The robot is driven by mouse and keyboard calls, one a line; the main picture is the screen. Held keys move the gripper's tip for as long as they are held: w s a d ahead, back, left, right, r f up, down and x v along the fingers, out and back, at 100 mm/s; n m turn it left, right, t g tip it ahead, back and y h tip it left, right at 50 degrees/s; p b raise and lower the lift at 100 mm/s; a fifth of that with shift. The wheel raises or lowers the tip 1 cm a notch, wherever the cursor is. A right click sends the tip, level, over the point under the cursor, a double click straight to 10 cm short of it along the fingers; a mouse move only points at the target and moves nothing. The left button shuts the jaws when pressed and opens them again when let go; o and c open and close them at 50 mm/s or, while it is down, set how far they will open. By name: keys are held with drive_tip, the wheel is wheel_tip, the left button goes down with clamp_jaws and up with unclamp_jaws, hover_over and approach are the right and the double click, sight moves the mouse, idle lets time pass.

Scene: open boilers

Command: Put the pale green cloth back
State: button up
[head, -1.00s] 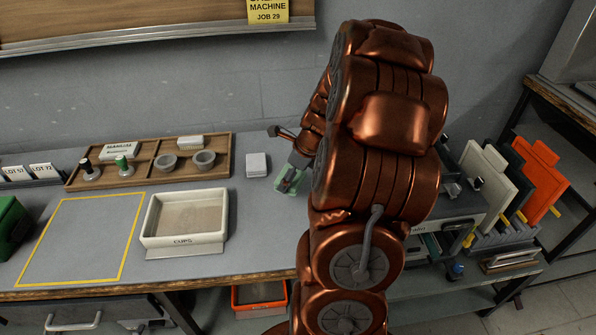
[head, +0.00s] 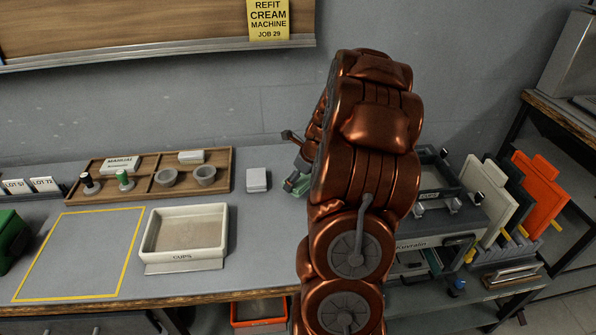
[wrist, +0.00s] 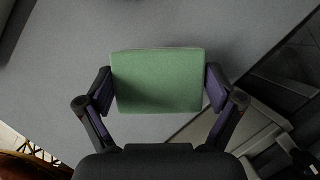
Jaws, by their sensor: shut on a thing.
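The pale green cloth (wrist: 158,80) is a flat, folded block between the two fingers of my gripper (wrist: 159,90) in the wrist view. Both fingers touch its sides. In the head view only a small part of the cloth (head: 299,184) shows beside my copper arm, with part of my gripper (head: 297,170) above it. The arm hides the rest. The grey bench top lies below the cloth; I cannot tell how high above it the cloth is.
A small pale block (head: 257,180) lies left of my gripper. A wooden tray (head: 140,191) with stamps and cups and a white CUPS bin (head: 184,236) stand further left. A yellow-outlined area (head: 82,255) is empty. A rack with an orange board (head: 539,192) stands at right.

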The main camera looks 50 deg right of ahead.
drive_tip(key=w+d, duration=0.1)
drive_tip(key=w+d+p, duration=0.1)
drive_tip(key=w+d, duration=0.3)
drive_tip(key=shift+d+f, duration=0.25)
drive_tip(key=shift+f, duration=0.05)
drive_tip(key=shift+f+p, duration=0.7)
drive_tip(key=shift+f, duration=1.1)
drive_tip(key=shift+f, duration=0.1)
drive_tip(key=o, duration=0.8)
drive_tip(key=shift+w, duration=0.1)
drive_tip(key=shift+c, duration=0.2)
